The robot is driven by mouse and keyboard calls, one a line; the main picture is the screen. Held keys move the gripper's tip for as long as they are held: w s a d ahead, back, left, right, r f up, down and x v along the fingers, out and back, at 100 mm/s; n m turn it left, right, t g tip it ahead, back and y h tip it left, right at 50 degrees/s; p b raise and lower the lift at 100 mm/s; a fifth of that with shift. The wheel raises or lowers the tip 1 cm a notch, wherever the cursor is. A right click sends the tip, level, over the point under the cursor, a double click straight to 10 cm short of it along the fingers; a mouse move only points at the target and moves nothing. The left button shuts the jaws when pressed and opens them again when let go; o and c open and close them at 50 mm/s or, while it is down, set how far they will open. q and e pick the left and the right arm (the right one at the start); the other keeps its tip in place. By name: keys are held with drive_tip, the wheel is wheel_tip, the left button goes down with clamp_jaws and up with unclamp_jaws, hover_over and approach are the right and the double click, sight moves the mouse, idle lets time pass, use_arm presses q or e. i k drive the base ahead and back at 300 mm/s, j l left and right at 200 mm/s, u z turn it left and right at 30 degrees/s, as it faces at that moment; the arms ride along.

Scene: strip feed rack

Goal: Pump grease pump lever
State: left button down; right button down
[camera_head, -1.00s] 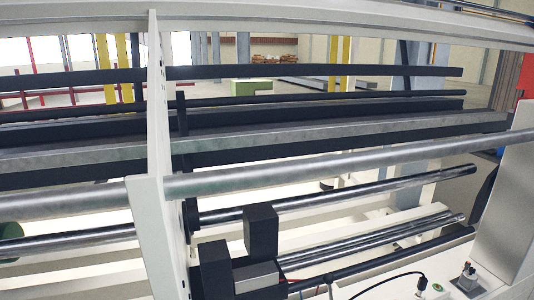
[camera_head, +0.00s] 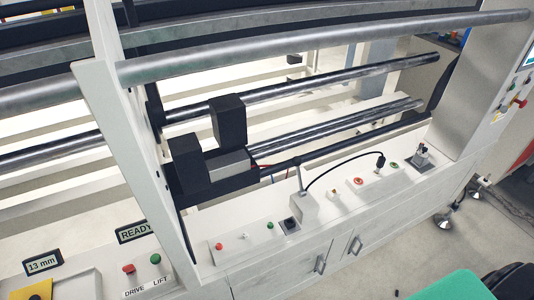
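Neither of my grippers is in view. No part is clearly recognisable as the grease pump lever. On the white deck stands a small pale box with a thin upright post (camera_head: 300,180) and a black cable looping from it to the right. Farther right on the deck is a small grey metal fitting with an upright stub (camera_head: 422,155) on a dark square plate. Which of these, if any, is the lever, I cannot tell.
Long metal rollers (camera_head: 330,48) cross above the deck (camera_head: 250,262), with a black block assembly (camera_head: 228,125) beneath. Red and green buttons dot the deck; cabinet doors (camera_head: 340,250) sit below. A green-topped object (camera_head: 455,287) is at bottom right. Floor shows at right.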

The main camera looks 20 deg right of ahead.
sight(296, 161)
drive_tip(key=l+u, duration=0.4)
drive_tip(key=l, duration=0.15)
drive_tip(key=k+l+u, duration=0.1)
drive_tip(key=l+u, duration=0.35)
drive_tip(key=l, duration=0.15)
drive_tip(key=k+l+u, duration=0.15)
drive_tip(key=l+u, duration=0.25)
drive_tip(key=k+l, duration=0.1)
drive_tip(key=l, duration=0.25)
drive_tip(key=k+l, duration=0.15)
drive_tip(key=l, duration=0.15)
drive_tip(key=k+l, duration=0.1)
drive_tip(key=l, duration=0.25)
drive_tip(key=k+l, duration=0.1)
drive_tip(key=l, duration=0.2)
drive_tip(key=u, duration=0.05)
